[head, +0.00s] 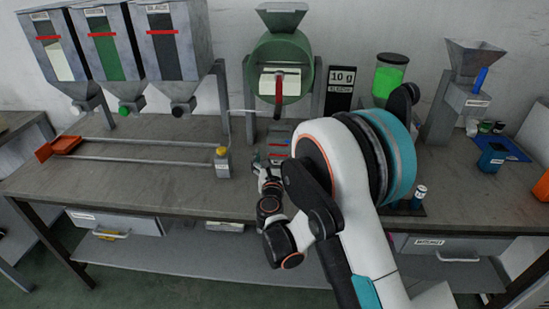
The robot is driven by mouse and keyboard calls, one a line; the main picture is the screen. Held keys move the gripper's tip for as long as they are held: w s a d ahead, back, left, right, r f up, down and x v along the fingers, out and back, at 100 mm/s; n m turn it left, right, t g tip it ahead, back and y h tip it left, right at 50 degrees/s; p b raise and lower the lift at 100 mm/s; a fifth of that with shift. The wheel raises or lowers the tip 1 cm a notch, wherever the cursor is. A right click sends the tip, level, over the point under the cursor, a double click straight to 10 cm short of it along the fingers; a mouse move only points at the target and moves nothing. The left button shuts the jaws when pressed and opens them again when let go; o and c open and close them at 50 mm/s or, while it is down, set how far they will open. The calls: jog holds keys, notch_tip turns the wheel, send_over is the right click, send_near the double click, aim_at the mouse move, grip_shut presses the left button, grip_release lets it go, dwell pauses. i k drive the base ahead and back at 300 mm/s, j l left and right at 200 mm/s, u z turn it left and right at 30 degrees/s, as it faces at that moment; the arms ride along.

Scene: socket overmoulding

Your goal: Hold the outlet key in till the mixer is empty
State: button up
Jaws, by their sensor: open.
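The mixer (265,62), a green drum with a grey hopper on top, stands at the back middle of the bench. A red handle hangs at its front. A small panel (279,137) with red and blue marks lies below the drum. I cannot tell which mark is the outlet key. My gripper (259,164) is open, small in view, at the lower left of the panel. I cannot tell whether it touches a key. My arm covers the area right of the panel. The drum's contents cannot be made out.
Three hoppers (113,45) stand at the left behind a rail (150,161) with an orange tray (66,145). A 10 g display (341,77) and a green-filled jar (387,78) stand right of the mixer. A blue cup (491,158) sits at the right. The bench's front left is clear.

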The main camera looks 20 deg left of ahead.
aim_at(222, 151)
jog(key=u, duration=1.35)
